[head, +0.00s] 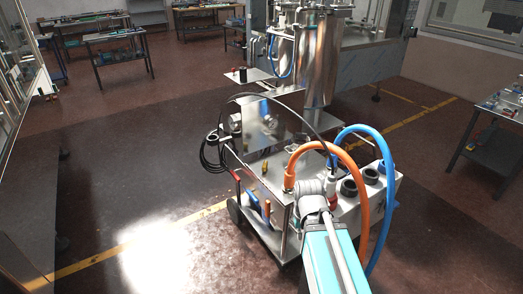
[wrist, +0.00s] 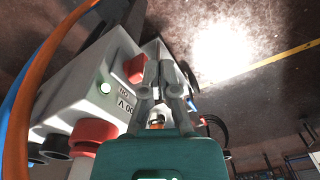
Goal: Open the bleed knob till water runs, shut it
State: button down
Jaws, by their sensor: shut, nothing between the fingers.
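In the wrist view my gripper (wrist: 160,72) is shut and empty, its grey fingers beside the labelled face of a pale box (wrist: 75,95). A red round part (wrist: 92,132) and a darker red one (wrist: 133,70) show on this box. I cannot tell which part, if any, is the bleed knob. No running water shows. In the head view the pale box (head: 345,212) is on a metal trolley (head: 272,236), partly behind my teal arm. The fingertips cannot be made out there.
An orange hose (head: 355,165) and a blue hose (head: 387,190) arch close to my arm; they pass at left in the wrist view. Steel tanks (head: 318,60) stand behind. Floor left is clear.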

aim_at(264, 168)
jog(key=k, duration=1.35)
jog(key=u, duration=0.3)
jog(key=i, duration=0.9)
jog(key=u, duration=0.6)
jog(key=i, duration=0.75)
jog(key=z, duration=0.55)
jog(key=i, duration=0.85)
jog(key=z, duration=0.6)
